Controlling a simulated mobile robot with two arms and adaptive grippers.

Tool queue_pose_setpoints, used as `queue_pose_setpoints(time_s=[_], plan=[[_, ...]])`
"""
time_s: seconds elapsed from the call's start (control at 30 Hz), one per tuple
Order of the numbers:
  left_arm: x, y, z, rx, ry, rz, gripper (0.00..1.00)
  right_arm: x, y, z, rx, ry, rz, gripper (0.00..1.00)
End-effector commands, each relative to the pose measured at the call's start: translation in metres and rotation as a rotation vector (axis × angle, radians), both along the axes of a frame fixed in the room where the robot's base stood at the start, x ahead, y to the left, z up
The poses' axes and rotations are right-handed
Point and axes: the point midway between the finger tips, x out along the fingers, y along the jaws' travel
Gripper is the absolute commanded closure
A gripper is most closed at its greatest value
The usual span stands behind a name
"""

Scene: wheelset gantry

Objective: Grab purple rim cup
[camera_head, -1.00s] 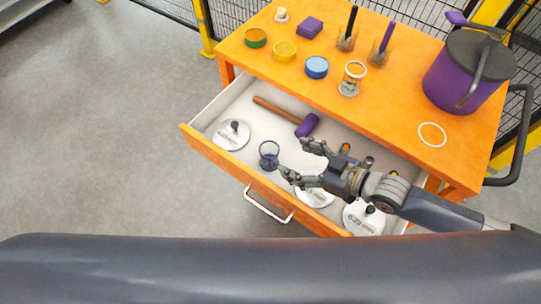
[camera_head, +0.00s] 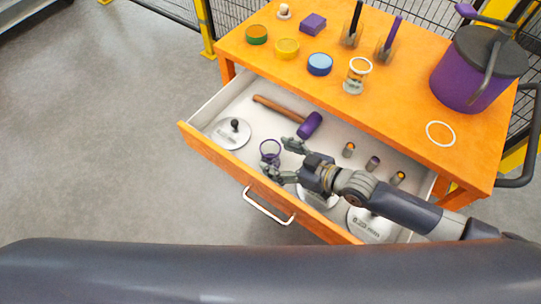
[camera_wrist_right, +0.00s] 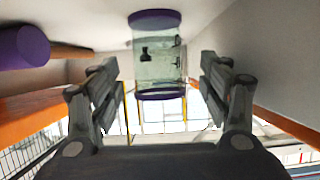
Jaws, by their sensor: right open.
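The purple rim cup (camera_head: 270,150) is a small clear glass with purple rims, standing in the open drawer (camera_head: 222,104). In the right wrist view the cup (camera_wrist_right: 158,68) appears ahead, midway between the two fingers. My right gripper (camera_head: 282,159) is open, with its fingers close to the cup's right side in the head view. In the right wrist view my right gripper (camera_wrist_right: 160,98) has a finger on each side of the cup, with gaps visible. I cannot tell whether the fingertips reach past it. My left gripper is not in view.
In the drawer lie a purple-headed mallet (camera_head: 309,124), a metal disc with a knob (camera_head: 232,133) and small cylinders (camera_head: 373,163). The orange cart top (camera_head: 400,105) holds a purple pot (camera_head: 470,75), a clear orange-rim cup (camera_head: 357,76) and several small containers. The drawer's front wall is close to the gripper.

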Motion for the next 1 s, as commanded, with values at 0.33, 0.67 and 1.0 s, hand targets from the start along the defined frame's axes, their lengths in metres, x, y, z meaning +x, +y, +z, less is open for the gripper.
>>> queue_pose_setpoints(time_s=[0.33,0.67,1.0], plan=[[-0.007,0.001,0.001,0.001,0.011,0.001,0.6,0.021,0.025,-0.018,0.0,0.0,0.0,0.29],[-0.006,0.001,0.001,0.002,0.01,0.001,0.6,0.021,0.025,-0.018,0.0,0.0,0.0,0.59],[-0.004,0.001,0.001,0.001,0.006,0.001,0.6,0.021,0.025,-0.018,-0.001,-0.001,0.0,0.77]])
